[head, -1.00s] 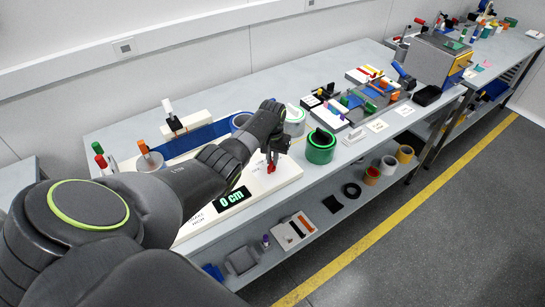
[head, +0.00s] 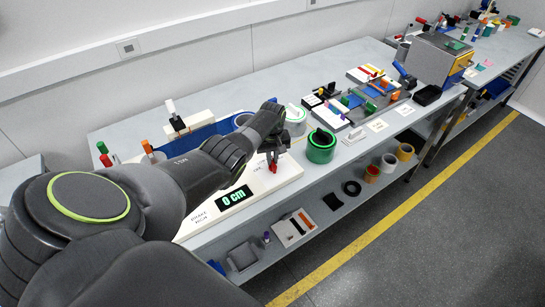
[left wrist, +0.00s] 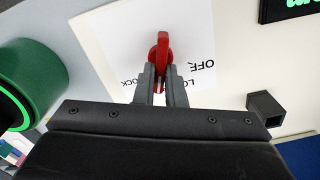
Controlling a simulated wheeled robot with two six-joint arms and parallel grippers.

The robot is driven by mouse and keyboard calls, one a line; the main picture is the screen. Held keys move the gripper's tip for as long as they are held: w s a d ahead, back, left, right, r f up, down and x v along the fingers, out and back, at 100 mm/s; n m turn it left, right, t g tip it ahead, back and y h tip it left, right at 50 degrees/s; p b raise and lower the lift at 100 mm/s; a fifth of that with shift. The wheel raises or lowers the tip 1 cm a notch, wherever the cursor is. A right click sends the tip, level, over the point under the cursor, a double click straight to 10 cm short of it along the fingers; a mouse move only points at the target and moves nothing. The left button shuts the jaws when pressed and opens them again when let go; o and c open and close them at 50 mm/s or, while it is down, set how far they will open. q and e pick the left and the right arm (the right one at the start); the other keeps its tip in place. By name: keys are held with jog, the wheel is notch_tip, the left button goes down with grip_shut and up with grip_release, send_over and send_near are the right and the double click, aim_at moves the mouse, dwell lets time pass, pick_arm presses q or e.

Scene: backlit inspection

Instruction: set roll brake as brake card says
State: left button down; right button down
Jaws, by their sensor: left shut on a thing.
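A red brake lever (head: 273,167) stands on the white machine base (head: 284,178). It also shows in the left wrist view (left wrist: 162,45), over a white plate (left wrist: 110,40) printed with OFF and what seems to be LOCK, partly covered. My left gripper (head: 272,156) is shut on this lever; its fingers (left wrist: 161,82) sit on either side of it in the wrist view. A display (head: 234,197) on the base reads 0 cm in green. Lettering in front of it, the brake card (head: 209,215), seems to read BRAKE HIGH. My right gripper is not in view.
A green roll (head: 321,147) stands just right of the base; it is at the left in the wrist view (left wrist: 35,75). A dark hollow block (left wrist: 266,108) sits on the base. A blue web (head: 205,135) runs behind my arm. Several rolls lie on the lower shelf.

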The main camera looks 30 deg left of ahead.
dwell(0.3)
pick_arm(q)
jog(key=c, duration=1.5)
grip_release()
jog(key=shift+r, duration=0.15)
jog(key=shift+r, duration=0.3)
notch_tip(320, 180, up, 5)
jog(key=shift+f+p, duration=0.15)
jog(key=shift+p, duration=0.45)
notch_tip(320, 180, up, 12)
jog(key=b, duration=0.2)
jog(key=shift+f, duration=0.2)
